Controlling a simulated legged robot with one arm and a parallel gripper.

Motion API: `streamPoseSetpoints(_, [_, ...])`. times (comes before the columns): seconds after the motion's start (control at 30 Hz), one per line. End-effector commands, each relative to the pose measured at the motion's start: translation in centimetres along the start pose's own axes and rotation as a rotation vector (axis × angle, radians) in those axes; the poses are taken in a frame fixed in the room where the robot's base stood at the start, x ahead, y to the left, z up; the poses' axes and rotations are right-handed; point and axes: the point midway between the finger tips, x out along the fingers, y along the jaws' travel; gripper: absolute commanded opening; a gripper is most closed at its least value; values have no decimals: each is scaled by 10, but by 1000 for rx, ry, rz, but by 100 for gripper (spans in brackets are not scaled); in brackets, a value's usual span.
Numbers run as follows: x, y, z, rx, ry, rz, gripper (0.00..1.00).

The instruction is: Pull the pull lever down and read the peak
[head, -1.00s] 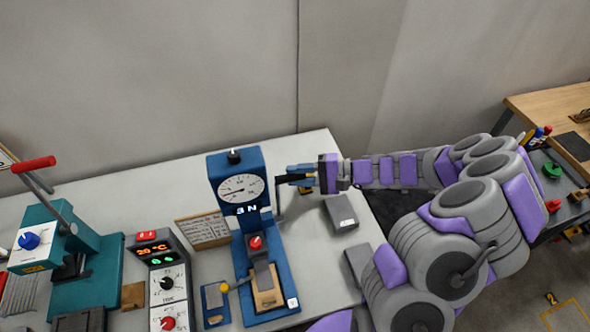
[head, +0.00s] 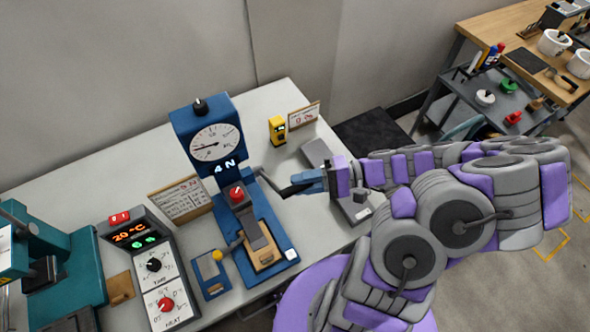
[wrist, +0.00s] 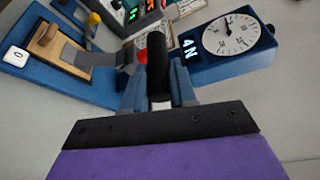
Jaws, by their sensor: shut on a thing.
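The blue pull tester (head: 207,140) stands on the bench with a round white dial (head: 215,142) and a lit readout of "4 N" below it. Its dark pull lever (head: 272,182) sticks out at the right side of the tester. My gripper (head: 305,183) is at the lever's outer end. In the wrist view the black lever grip (wrist: 157,65) stands between the blue fingers of my gripper (wrist: 160,92), which are shut on it. The dial and "4 N" also show there. A grey strip sample (head: 256,228) lies under the red-knobbed clamp (head: 237,193).
A control box (head: 150,265) reads 20 °C, with a teal press (head: 60,260) at far left. A small yellow device (head: 277,130), a card (head: 304,115) and grey blocks (head: 352,209) lie at the bench's right. A cart with tools (head: 510,100) stands beyond.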

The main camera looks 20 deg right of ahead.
Motion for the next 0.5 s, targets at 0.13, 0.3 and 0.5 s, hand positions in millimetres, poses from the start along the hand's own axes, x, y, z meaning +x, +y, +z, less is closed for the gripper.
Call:
streamPoseSetpoints(0.13, [0,16,4,-68,-4,-33,0])
streamPoseSetpoints(0.3, [0,24,7,-118,-5,-52,0])
streamPoseSetpoints(0.5, [0,28,9,-141,-6,-57,0])
